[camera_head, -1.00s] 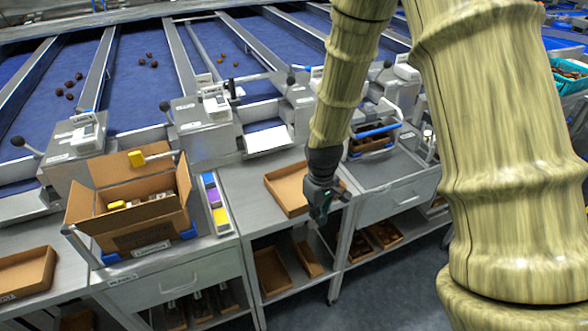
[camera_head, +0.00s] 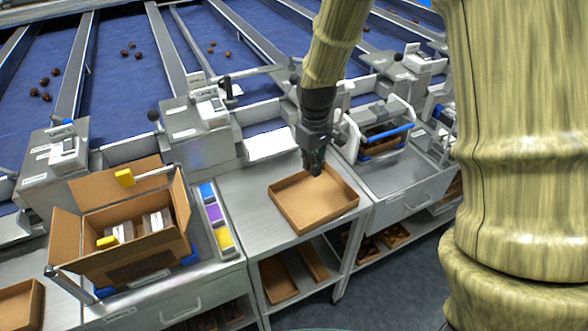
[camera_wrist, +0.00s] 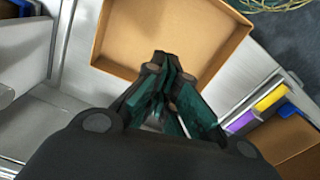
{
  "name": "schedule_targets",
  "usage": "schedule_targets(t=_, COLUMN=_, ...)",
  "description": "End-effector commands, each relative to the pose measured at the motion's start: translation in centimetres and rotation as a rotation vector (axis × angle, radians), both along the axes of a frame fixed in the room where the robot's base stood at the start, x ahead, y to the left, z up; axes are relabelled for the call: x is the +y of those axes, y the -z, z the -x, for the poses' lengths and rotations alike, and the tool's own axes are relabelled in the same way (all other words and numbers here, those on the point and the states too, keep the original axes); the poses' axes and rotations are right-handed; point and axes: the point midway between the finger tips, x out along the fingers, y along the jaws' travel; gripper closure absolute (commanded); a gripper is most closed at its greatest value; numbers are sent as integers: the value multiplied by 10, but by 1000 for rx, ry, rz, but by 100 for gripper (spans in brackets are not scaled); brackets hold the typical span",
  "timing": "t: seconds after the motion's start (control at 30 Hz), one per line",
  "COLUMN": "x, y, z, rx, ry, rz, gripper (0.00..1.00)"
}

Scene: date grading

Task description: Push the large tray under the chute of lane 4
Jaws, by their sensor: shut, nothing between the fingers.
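The large tray (camera_head: 346,211), a shallow open brown cardboard tray, lies flat and empty on the grey middle table (camera_head: 244,199). It also fills the upper middle of the wrist view (camera_wrist: 110,37). My gripper (camera_head: 316,172) is shut and empty, pointing down at the tray's far wall. In the wrist view its fingertips (camera_wrist: 162,62) overlap that wall; I cannot tell whether they touch it. A white chute plate (camera_head: 271,144) slopes down behind the table, to the left of my gripper. The lane numbers are too small to read.
On the left stands an open carton (camera_head: 139,264) with yellow-handled things, beside a strip of coloured blocks (camera_head: 215,214). On the right is a blue-handled crate (camera_head: 386,136). Smaller trays (camera_head: 277,281) lie on the shelf below. The table left of the tray is clear.

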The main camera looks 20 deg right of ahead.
Motion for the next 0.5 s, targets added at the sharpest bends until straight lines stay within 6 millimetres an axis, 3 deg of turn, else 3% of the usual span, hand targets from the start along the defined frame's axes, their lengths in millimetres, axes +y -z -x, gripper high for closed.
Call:
schedule_targets(t=0.17, x=8, y=9, z=-3, rx=3, ry=-13, rz=0, gripper=100)
schedule_targets(t=0.5, x=13, y=46, z=-5, rx=4, ry=-22, rz=0, gripper=100)
